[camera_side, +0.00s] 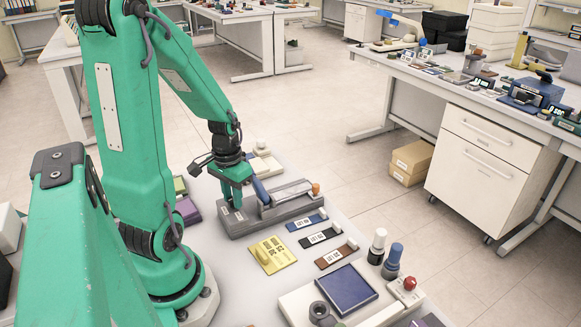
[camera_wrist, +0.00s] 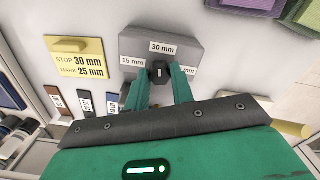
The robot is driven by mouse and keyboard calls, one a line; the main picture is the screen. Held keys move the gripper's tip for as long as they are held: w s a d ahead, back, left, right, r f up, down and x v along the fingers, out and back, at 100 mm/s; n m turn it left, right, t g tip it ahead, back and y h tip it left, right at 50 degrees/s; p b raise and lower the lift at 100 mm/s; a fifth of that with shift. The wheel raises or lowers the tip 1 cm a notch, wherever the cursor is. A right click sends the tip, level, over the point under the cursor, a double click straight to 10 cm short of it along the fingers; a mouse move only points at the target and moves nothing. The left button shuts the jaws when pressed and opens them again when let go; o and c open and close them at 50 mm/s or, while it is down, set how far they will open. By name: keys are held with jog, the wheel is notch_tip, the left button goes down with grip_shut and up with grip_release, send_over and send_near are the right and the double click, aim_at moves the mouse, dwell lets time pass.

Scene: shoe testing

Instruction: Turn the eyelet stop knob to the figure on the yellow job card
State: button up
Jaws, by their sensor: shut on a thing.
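The yellow job card (camera_wrist: 77,58) reads "STOP 30 mm" and "MARK 25 mm" in the wrist view; it also lies on the table in the side view (camera_side: 272,256). The eyelet stop knob (camera_wrist: 160,70) is small and dark with a short white mark. The mark looks upright in the picture, in line with the 30 mm label (camera_wrist: 162,48) above it. A 15 mm label (camera_wrist: 132,61) is at left; a third label (camera_wrist: 189,71) at right is partly hidden by a finger. My gripper (camera_wrist: 160,76) is shut on the knob, one finger each side; it also shows in the side view (camera_side: 235,196).
The grey fixture (camera_side: 240,228) bears the knob. Blue, black and brown labelled strips (camera_side: 306,223) lie beside it. A dark blue pad (camera_side: 346,289), bottles (camera_side: 392,262) and a red button (camera_side: 409,283) stand at the front right.

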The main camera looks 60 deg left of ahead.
jog(key=shift+m, duration=1.1)
jog(key=o, duration=1)
jog(key=shift+r, duration=0.15)
jog(key=shift+r, duration=3.8)
